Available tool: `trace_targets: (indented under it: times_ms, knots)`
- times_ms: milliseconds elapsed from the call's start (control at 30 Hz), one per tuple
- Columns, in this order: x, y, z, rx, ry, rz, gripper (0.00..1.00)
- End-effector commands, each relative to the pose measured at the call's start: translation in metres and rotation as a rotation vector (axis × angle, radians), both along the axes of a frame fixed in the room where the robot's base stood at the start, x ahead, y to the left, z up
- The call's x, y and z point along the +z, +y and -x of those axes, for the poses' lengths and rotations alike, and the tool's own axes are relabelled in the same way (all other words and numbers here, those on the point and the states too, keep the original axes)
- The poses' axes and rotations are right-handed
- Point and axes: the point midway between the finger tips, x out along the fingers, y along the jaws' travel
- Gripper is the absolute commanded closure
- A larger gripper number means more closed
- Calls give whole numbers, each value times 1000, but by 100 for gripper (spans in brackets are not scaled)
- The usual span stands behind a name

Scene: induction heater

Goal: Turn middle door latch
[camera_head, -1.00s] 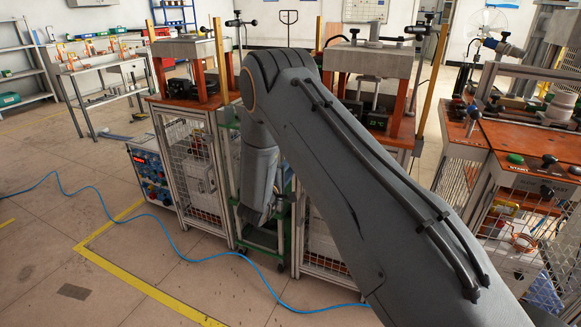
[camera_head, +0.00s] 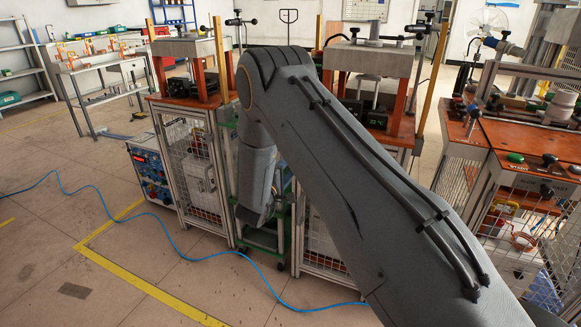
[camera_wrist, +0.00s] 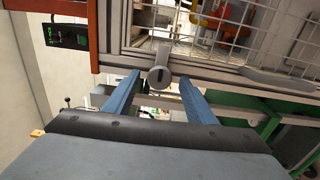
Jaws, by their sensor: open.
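A round grey latch (camera_wrist: 159,77) with a short dark slot shows in the wrist view, by the pale metal frame of a mesh door (camera_wrist: 215,40). My gripper (camera_wrist: 160,84) has two blue fingers spread apart, one on each side of the latch. A gap shows between each finger and the latch, and the gripper holds nothing. I cannot tell how deep the fingertips reach past the latch.
A left mesh cabinet (camera_head: 190,170) and a right workbench (camera_head: 520,150) with buttons flank the middle cabinet. A green frame (camera_head: 262,240) stands between the left and middle cabinets. A blue cable (camera_head: 190,258) lies on the floor.

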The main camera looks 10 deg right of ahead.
Motion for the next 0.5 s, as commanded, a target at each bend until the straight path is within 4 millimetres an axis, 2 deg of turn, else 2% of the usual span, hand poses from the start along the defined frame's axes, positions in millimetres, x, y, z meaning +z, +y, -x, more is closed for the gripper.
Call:
trace_targets:
  times_ms: [300,500]
  knots:
    - [0,31,41,3,1,2,50]
    - [0,39,54,1,1,1,50]
